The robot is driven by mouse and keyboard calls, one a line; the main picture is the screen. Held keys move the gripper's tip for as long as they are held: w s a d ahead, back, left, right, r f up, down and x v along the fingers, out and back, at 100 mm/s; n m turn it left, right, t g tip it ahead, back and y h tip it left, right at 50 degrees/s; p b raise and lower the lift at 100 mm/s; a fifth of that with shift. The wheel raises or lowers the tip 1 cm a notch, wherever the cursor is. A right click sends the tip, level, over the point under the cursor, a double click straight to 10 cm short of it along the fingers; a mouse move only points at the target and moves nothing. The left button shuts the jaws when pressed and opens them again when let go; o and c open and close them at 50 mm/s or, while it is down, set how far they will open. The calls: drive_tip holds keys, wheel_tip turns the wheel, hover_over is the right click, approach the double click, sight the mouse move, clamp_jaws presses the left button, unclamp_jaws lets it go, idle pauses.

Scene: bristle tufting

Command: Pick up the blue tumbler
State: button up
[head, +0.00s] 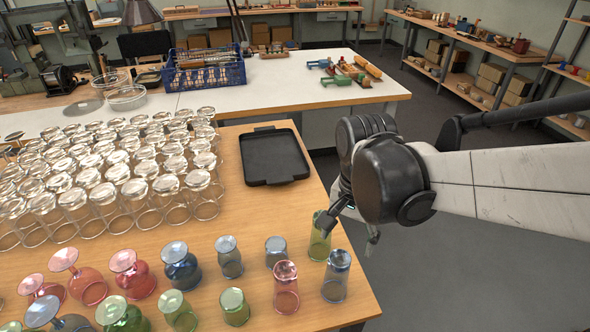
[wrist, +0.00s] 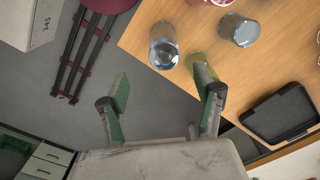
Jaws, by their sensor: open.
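A tall blue tumbler (head: 336,278) stands upside down near the table's right front corner. It also shows in the wrist view (wrist: 163,50), just above the gap between my fingertips. Other blue glasses stand to its left: a short one (head: 275,252), also in the wrist view (wrist: 238,30), and another (head: 229,260). A green tumbler (head: 318,246) stands just behind the tall blue one, partly hidden by my finger. My gripper (head: 348,228) is open and empty beside these glasses at the table's right edge; its spread fingers show in the wrist view (wrist: 163,84).
A pink tumbler (head: 286,290) stands just left of the tall blue one. Several coloured goblets and clear glasses (head: 145,200) fill the left side. A black tray (head: 273,158) lies behind. Open floor (head: 450,250) lies right of the table edge.

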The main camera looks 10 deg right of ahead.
sight(343, 259)
wheel_tip(343, 259, down, 8)
drive_tip(key=shift+r+b, duration=0.15)
drive_tip(key=shift+b, duration=0.6)
drive_tip(key=shift+w+a+f+b, duration=0.15)
drive_tip(key=shift+f+b, duration=0.15)
drive_tip(key=shift+f, duration=1)
drive_tip(key=shift+w+a+f+b, duration=0.1)
drive_tip(key=shift+f+b, duration=0.15)
drive_tip(key=shift+f, duration=1)
drive_tip(key=shift+c, duration=0.2)
drive_tip(key=c, duration=1.5)
drive_tip(key=shift+r, duration=0.1)
wheel_tip(343, 259, up, 10)
drive_tip(key=shift+r+p, duration=0.1)
drive_tip(key=shift+p, duration=1.15)
wheel_tip(343, 259, up, 12)
drive_tip(key=p, duration=0.9)
drive_tip(key=shift+f, duration=0.2)
